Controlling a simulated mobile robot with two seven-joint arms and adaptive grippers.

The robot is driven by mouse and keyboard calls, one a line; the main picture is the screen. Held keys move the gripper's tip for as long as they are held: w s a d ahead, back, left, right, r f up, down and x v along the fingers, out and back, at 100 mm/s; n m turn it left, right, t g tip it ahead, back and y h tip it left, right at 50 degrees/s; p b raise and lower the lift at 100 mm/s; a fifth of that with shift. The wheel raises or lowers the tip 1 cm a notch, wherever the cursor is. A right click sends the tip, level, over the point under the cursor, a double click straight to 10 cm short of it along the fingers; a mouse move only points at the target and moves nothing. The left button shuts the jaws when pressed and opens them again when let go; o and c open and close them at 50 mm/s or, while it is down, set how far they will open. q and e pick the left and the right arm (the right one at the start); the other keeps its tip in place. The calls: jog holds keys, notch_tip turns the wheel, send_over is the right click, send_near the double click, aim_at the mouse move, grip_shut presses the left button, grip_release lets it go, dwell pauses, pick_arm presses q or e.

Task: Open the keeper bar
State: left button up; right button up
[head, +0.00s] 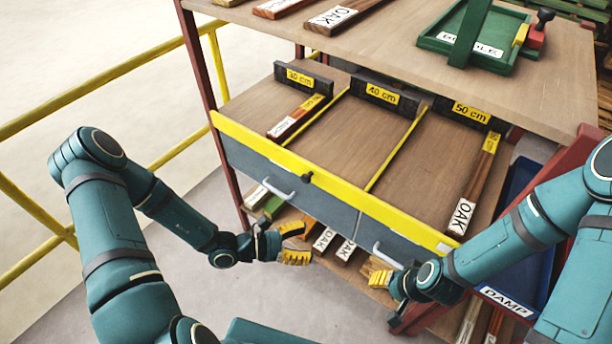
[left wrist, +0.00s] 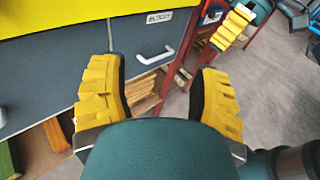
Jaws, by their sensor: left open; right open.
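A long yellow bar (head: 330,184) runs along the front edge of the middle shelf, above two grey drawer fronts; it looks like the keeper bar. A small black knob (head: 307,177) sits on the front near its left part. The bar's yellow face also fills the top left of the left wrist view (left wrist: 50,15). My left gripper (head: 300,243) is open and empty, in front of and below the bar, apart from it. In the left wrist view its yellow fingers (left wrist: 158,92) are spread. My right gripper (head: 383,274) is open, low before the right drawer.
The left drawer (head: 245,165) has a pale handle (head: 279,189); the right drawer has another (head: 385,256). Boards labelled OAK (head: 460,215) lie on the middle shelf. A blue DAMP bin (head: 520,220) stands at right. Yellow railings (head: 100,85) are at left. Floor in front is clear.

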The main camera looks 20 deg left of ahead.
aim_at(304, 180)
pick_arm(q)
jog(key=w+a+r+n+t+y, duration=0.2)
jog(key=w+a+n+t+y, duration=0.5)
jog(key=a, duration=0.4)
jog(key=shift+n+t+h, duration=0.5)
jog(key=shift+n+t, duration=0.1)
jog(key=x, duration=1.3)
jog(key=shift+w+f, duration=0.1)
jog(key=shift+f, duration=0.1)
grip_shut()
